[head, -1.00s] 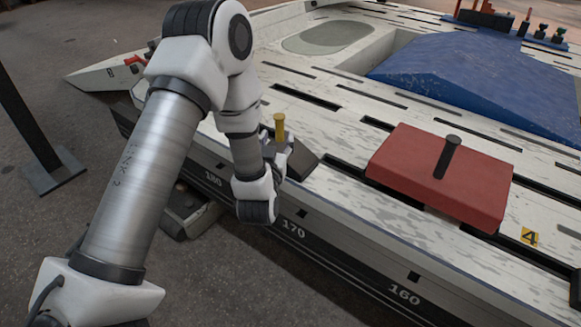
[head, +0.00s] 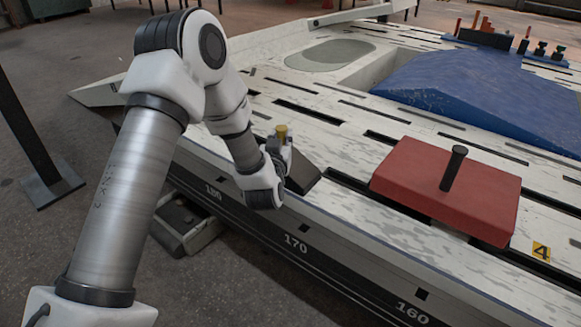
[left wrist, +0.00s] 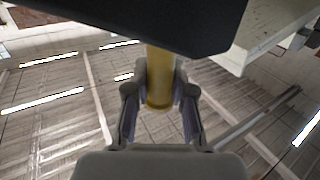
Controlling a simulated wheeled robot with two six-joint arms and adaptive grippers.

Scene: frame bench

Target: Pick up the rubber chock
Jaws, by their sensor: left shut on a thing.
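The rubber chock is a dark wedge (head: 303,177) at the near edge of the pale slotted bench in the head view, with a yellow peg (head: 282,131) standing up from it. My left gripper (head: 278,146) is at the peg, partly hidden by its own wrist. In the left wrist view the left gripper's fingers (left wrist: 160,92) are shut on the yellow peg (left wrist: 159,75), one on each side. The chock's dark body (left wrist: 130,20) fills the top of that view. It looks in contact with the bench, but its underside is hidden. My right gripper is not in view.
The slotted bench (head: 345,220) has a dark numbered side. A red block (head: 440,185) with a black peg lies to the right of the chock. A blue covered shape (head: 490,90) lies farther back. A dark post (head: 30,130) stands on the floor at left.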

